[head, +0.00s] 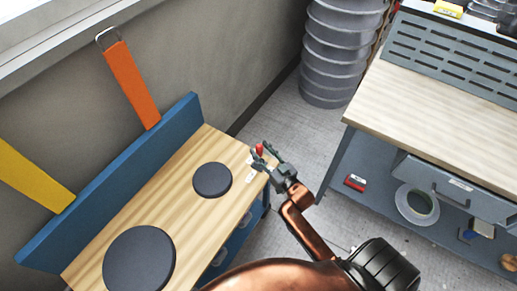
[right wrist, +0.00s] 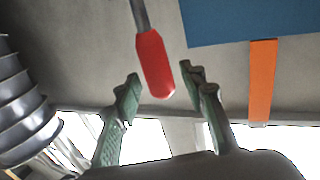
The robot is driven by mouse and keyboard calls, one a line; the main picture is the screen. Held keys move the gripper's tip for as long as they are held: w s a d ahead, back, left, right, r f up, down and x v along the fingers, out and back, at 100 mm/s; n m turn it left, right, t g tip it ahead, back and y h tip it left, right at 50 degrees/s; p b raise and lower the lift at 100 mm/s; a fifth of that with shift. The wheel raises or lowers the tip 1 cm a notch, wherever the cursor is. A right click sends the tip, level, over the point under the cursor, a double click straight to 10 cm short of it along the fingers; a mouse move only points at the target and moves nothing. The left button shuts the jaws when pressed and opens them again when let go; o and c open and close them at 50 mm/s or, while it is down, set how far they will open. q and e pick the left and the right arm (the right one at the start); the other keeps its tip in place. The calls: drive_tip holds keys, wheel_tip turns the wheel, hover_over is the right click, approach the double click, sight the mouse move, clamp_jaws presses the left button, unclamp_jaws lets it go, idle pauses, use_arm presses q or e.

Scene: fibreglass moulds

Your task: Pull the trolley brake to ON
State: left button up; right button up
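The brake lever has a red handle (head: 259,149) and shows at the right end of the wood-topped trolley (head: 215,145) in the head view. In the right wrist view the red handle (right wrist: 153,63) hangs from a grey rod, its tip close to the gap between my fingertips. My right gripper (head: 268,152) is at the handle; its green-grey fingers (right wrist: 163,84) are spread open, and I see no clear contact. Small white labels (head: 251,177) lie near the lever, too small to read. My left gripper is out of view.
Two dark discs (head: 212,180) (head: 139,260) lie on the trolley top, with a blue board (head: 115,180) along its back. A workbench (head: 440,115) stands at the right, with a tape roll (head: 416,205) on its lower shelf. Grey ducting (head: 335,50) stands behind. Floor between is clear.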

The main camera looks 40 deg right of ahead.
drive_tip(key=shift+w, duration=0.65)
drive_tip(key=shift+c, duration=0.6)
clamp_jaws()
